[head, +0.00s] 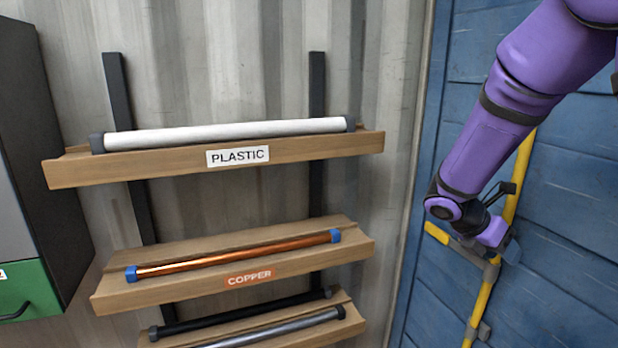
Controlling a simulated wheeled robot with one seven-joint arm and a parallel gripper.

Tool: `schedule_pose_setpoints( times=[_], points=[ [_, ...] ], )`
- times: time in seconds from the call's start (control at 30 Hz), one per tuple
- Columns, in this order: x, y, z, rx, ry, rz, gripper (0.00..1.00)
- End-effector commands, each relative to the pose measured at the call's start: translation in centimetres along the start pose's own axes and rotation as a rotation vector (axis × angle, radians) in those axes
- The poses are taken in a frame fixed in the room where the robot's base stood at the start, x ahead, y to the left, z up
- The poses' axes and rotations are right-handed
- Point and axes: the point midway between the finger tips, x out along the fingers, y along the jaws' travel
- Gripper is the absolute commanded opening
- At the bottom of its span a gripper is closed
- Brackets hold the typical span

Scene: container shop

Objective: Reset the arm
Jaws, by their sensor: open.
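My purple arm reaches down from the upper right of the head view. My gripper (503,246) is at its lower end, in front of the blue door (560,215) and close to the yellow bar (481,303) on it. The gripper is open. Its fingers are small and partly hidden, and I cannot tell whether they touch the bar. I see nothing held in it.
A wooden rack at left holds a white pipe (225,133) on the PLASTIC shelf (320,145), a copper pipe (235,254) on the COPPER shelf (335,259), and dark and grey pipes below. A dark cabinet (45,150) with a green drawer (28,287) stands far left.

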Motion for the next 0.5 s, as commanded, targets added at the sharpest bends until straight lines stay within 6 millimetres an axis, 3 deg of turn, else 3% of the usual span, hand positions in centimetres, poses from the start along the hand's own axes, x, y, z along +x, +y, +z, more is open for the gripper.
schedule_pose_setpoints(
  times=[0.5],
  points=[
    [-6.5,-10.8,-0.2,0.932,0.483,0.095,0.45]
  ],
)
